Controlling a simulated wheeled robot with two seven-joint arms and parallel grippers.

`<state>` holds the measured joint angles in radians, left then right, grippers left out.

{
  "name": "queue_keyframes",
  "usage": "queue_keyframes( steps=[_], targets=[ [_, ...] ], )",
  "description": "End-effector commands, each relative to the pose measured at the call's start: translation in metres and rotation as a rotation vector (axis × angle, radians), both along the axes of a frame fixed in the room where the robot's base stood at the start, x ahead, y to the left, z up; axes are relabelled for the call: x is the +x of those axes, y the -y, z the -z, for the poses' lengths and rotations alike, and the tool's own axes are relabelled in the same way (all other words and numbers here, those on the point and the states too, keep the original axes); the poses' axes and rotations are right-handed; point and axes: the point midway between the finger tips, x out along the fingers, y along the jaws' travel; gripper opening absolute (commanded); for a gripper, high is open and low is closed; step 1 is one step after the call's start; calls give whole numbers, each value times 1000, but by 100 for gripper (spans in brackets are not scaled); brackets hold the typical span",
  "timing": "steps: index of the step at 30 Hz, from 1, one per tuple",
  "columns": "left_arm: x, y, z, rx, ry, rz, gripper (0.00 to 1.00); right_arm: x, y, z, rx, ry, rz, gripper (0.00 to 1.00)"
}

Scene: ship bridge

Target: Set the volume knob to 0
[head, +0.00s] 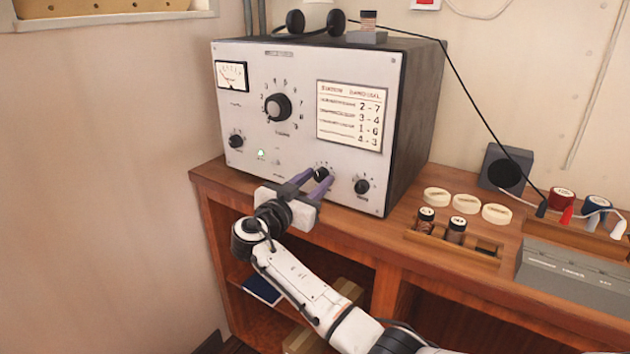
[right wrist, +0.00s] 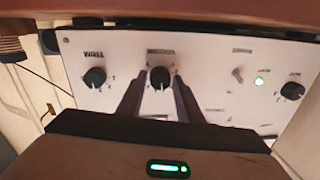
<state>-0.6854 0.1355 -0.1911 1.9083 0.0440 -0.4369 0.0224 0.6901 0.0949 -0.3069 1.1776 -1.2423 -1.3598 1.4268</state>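The grey radio set (head: 300,130) stands on the wooden desk. Its lower front has three small black knobs: left (head: 236,141), middle (head: 321,173) and right (head: 361,186). Their labels are too blurred to read, so I cannot tell which is volume. My right gripper (head: 320,174) is at the middle knob, fingers open on either side of it. The right wrist view, which looks upside down, shows the middle knob (right wrist: 160,78) between the fingertips (right wrist: 159,80), with narrow gaps; contact is unclear. A pale mark shows on this knob. My left gripper is out of view.
A large dial knob (head: 277,107), a meter (head: 232,76) and a number card (head: 349,115) are on the same panel. A toggle switch (right wrist: 237,75) and a lit green lamp (right wrist: 260,81) sit beside the middle knob. A wooden rack (head: 452,244) is right of the radio.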

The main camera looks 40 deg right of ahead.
Motion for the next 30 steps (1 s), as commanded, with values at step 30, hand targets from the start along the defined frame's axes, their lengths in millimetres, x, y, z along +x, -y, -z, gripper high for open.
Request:
queue_keyframes(
  steps=[30],
  targets=[
    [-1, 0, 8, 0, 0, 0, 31, 0, -1, -1, -172, -416, 0, 5]
  ],
)
